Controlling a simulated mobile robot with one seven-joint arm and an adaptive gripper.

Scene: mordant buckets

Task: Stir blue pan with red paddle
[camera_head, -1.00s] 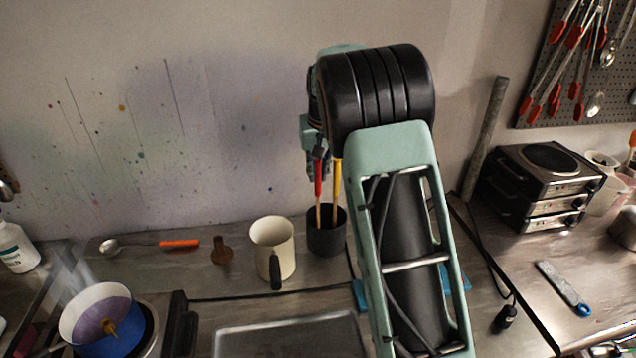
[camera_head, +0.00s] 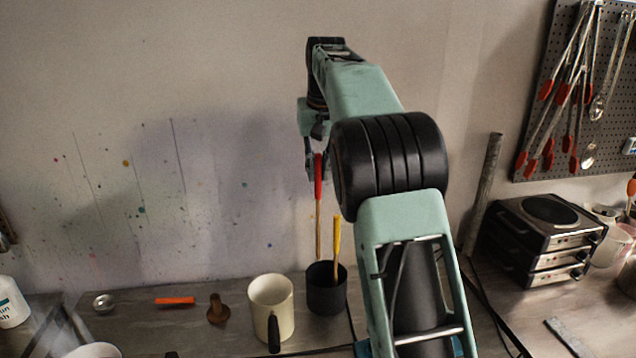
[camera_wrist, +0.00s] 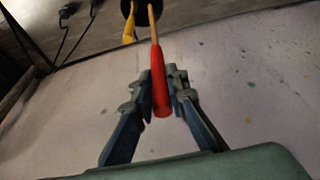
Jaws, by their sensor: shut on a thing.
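My gripper (camera_head: 318,158) is shut on the red paddle (camera_head: 318,205), by its red handle. The paddle hangs upright with its wooden shaft down, a little above and left over the black holder (camera_head: 327,292). In the wrist view the red handle (camera_wrist: 159,85) lies between my two fingers (camera_wrist: 160,90). A yellow-handled paddle (camera_head: 336,240) stands in the holder. The blue pan (camera_head: 95,351) is at the bottom left, with only its pale rim in view; its inside is hidden.
A cream mug (camera_head: 271,305) stands left of the black holder, with a brown wooden tool (camera_head: 218,309) and an orange-handled spoon (camera_head: 175,300) further left. Stacked hot plates (camera_head: 545,235) stand at the right.

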